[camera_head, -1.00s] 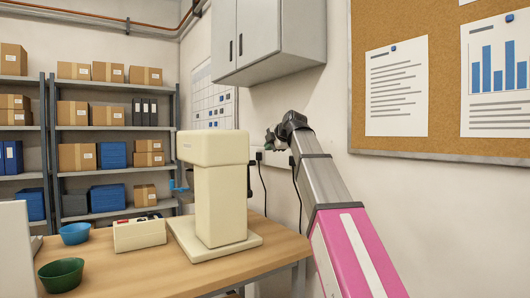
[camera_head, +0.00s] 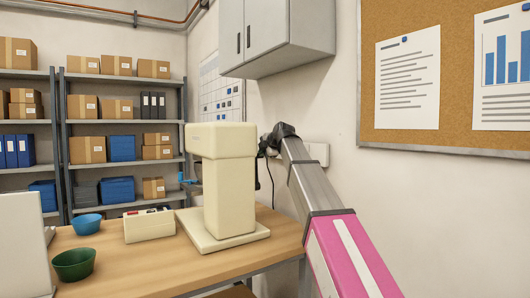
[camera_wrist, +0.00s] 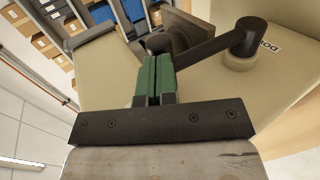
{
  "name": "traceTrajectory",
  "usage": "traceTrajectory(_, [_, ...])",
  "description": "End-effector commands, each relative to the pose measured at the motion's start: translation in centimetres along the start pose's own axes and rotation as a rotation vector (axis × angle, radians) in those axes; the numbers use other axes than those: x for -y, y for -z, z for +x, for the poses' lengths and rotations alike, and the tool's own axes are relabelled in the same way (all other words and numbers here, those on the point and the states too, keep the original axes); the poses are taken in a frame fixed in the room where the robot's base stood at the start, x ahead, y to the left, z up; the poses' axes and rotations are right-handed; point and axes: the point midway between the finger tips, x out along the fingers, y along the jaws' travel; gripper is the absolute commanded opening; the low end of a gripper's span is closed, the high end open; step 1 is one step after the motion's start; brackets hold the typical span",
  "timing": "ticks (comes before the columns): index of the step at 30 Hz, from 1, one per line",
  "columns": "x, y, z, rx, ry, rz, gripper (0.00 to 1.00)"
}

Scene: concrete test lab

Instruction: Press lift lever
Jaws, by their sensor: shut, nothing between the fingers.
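A cream press-like machine (camera_head: 229,195) stands on the wooden table (camera_head: 165,262) in the head view. In the wrist view its cream side (camera_wrist: 225,85) carries a dark lever (camera_wrist: 205,47) running from a round pivot at right to a rounded knob at left. A partly cut-off label starting "DO" sits beside the pivot. My gripper (camera_wrist: 154,62) is shut, its green fingers together and empty. The fingertips are right at the lever's knob end; I cannot tell whether they touch it. In the head view my wrist is beside the machine's right side, and the fingers are hidden.
A cream box with controls (camera_head: 149,226), a blue bowl (camera_head: 87,224) and a green bowl (camera_head: 74,265) stand left of the machine. A grey wall cabinet (camera_head: 275,38) hangs above. The wall and a corkboard (camera_head: 450,135) bound the right side. Shelves stand behind.

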Motion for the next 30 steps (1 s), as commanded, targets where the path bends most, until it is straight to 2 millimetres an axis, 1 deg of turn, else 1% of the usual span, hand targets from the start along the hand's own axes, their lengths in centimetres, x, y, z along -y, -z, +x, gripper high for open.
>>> traceTrajectory(8, [-0.1, 0.0, 0.0, 0.0, 0.002, 0.0, 0.0])
traceTrajectory(13, [-0.6, -0.1, 0.5, 0.001, 0.036, -0.001, 0.0])
traceTrajectory(17, [-1.3, -0.1, 1.4, 0.0, 0.097, -0.001, 0.0])
traceTrajectory(25, [-2.6, -0.1, 3.9, -0.001, 0.269, 0.0, 0.0])
traceTrajectory(30, [-2.7, -0.1, 5.2, 0.0, 0.272, 0.001, 0.0])
